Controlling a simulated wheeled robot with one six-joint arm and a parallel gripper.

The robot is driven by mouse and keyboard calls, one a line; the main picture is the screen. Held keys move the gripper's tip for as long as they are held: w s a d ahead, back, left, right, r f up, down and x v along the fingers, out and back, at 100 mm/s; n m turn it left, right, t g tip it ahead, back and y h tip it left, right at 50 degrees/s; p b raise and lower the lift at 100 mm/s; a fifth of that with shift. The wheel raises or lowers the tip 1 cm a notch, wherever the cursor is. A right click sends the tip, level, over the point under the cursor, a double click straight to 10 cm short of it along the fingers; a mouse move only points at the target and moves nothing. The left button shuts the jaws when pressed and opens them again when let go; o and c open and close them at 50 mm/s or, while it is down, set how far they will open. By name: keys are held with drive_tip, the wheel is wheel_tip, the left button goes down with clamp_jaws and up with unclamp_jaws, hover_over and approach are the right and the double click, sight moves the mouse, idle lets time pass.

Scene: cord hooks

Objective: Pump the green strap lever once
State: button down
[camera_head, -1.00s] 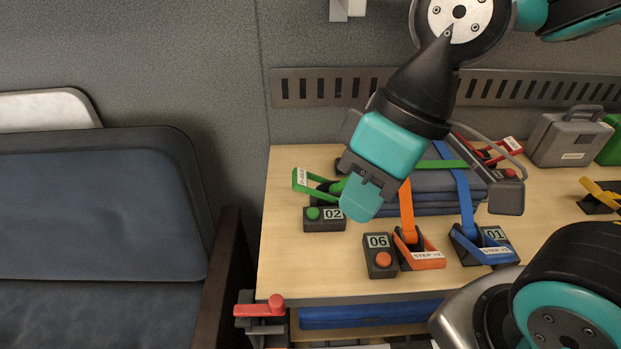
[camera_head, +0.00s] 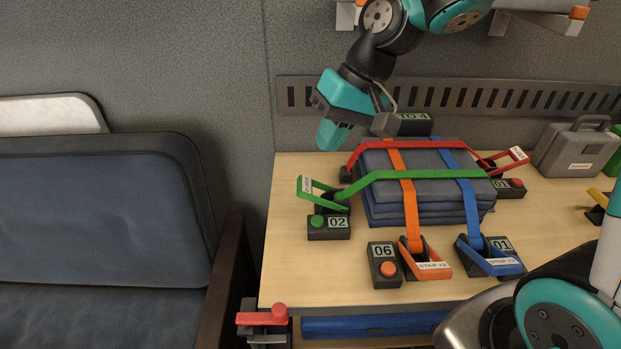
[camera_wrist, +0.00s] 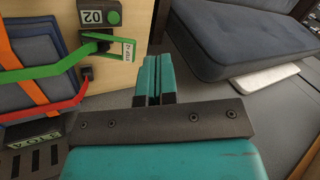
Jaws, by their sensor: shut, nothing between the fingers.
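The green strap lever (camera_head: 319,191) is a green frame with a white label, tilted up on a dark base at the table's left edge. The green strap (camera_head: 410,175) runs from it across the folded blue stack. A box marked 02 (camera_head: 329,228) with a green button (camera_head: 317,220) sits in front of it. My gripper (camera_head: 327,146) is shut and empty, above and behind the lever and apart from it. In the wrist view the shut teal fingers (camera_wrist: 151,78) show beside the green lever (camera_wrist: 123,50), not touching it.
Orange (camera_head: 428,262) and blue (camera_head: 492,260) levers stand at the front of the table (camera_head: 300,275), a red lever (camera_head: 508,160) at the right of the stack. A grey case (camera_head: 574,148) stands at the back right. A dark blue seat (camera_head: 90,220) is on the left.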

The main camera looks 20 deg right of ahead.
sight(306, 185)
drive_tip(key=w+d+f+m, duration=0.2)
drive_tip(key=w+d+f, duration=0.1)
drive_tip(key=w+d, duration=0.1)
drive_tip(key=w+d+f+m+t, duration=0.1)
drive_tip(key=w+d+f+m, duration=0.1)
drive_tip(key=w, duration=0.5)
wheel_tip(306, 185, down, 2)
drive_tip(key=shift+d+f+m, duration=0.1)
drive_tip(key=shift+d+m, duration=0.2)
drive_tip(key=shift+d, duration=0.55)
drive_tip(key=x, duration=0.4)
drive_tip(key=p+x, duration=0.1)
drive_tip(key=x, duration=0.4)
drive_tip(key=p+x, duration=0.1)
drive_tip(key=x, duration=0.4)
drive_tip(key=shift+a, duration=0.25)
